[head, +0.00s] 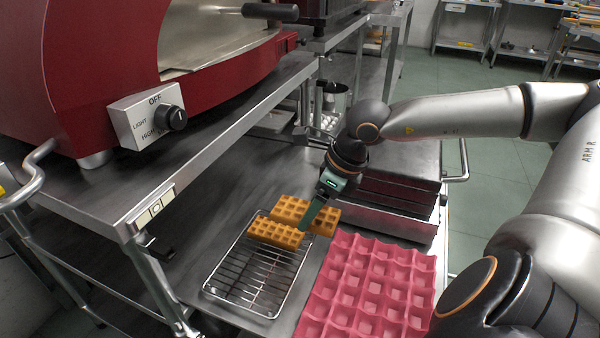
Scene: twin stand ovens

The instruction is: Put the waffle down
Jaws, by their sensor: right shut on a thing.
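A golden waffle (275,233) is at the far end of a wire cooling rack (252,285). A second waffle piece (325,217) shows just behind it, partly hidden by my right gripper. My right gripper (307,224) points down and is shut at the right end of the front waffle. Whether the front waffle touches the rack or hangs just above it, I cannot tell. The near part of the rack is bare. My left gripper is not in view.
A pink waffle-patterned mould (372,290) lies right of the rack. A metal tray (385,210) stands behind the mould. A red oven (60,80) with a control knob stands on the raised shelf at left, whose metal edge (225,140) overhangs the lower surface.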

